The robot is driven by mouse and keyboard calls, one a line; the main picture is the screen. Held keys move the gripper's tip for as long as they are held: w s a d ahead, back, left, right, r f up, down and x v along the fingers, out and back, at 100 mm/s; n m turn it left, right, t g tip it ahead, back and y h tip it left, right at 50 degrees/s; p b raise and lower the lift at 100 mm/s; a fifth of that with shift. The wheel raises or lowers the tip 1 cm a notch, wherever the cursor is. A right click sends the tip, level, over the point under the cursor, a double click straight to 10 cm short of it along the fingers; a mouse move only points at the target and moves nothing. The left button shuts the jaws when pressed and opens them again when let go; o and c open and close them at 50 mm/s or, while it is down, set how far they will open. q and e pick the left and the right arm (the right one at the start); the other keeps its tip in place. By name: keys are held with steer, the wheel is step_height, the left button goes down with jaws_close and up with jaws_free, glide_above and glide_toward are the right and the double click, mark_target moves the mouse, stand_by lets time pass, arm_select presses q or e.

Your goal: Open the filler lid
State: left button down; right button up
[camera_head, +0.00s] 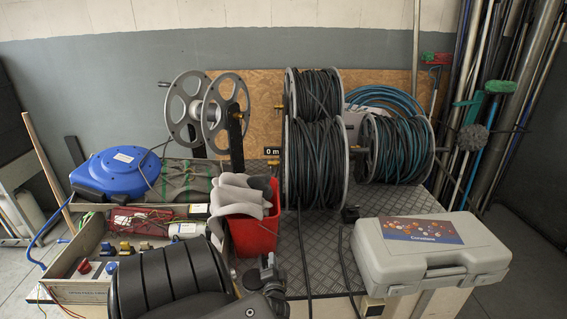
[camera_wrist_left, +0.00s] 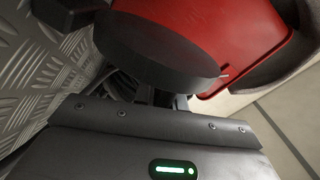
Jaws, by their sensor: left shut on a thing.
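A dark round lid (camera_wrist_left: 160,50) fills the upper middle of the left wrist view, seen close up and tilted, next to the red bucket. It looks like the filler lid. My left gripper (camera_wrist_left: 163,98) is shut on its near edge; the exact contact is partly hidden by the gripper body. In the head view my left gripper (camera_head: 267,277) is at the front, just below the red bucket, and my thick black arm hides much around it. What lies under the lid cannot be seen. My right gripper is not in view.
The red bucket (camera_head: 254,233) with grey gloves stands right behind the gripper. A grey case (camera_head: 425,262) lies to the right. Hose drums (camera_head: 318,165) stand behind on the chequered metal top (camera_head: 313,235). An open tray (camera_head: 75,285) of parts is at the left.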

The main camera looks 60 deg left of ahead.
arm_select(q)
steer(key=shift+s+d+f, duration=0.1)
steer(key=shift+d+f, duration=0.05)
steer(key=shift+f, duration=0.1)
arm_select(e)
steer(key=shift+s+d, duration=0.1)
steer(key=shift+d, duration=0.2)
arm_select(q)
steer(key=c, duration=1.6)
jaws_free()
steer(key=shift+c, duration=0.2)
steer(key=shift+o, duration=0.7)
steer(key=shift+r, duration=0.1)
steer(key=b+v, duration=0.1)
steer(key=v, duration=0.9)
steer(key=shift+d, duration=0.35)
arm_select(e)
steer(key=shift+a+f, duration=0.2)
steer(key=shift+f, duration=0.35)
arm_select(q)
steer(key=shift+s, duration=0.1)
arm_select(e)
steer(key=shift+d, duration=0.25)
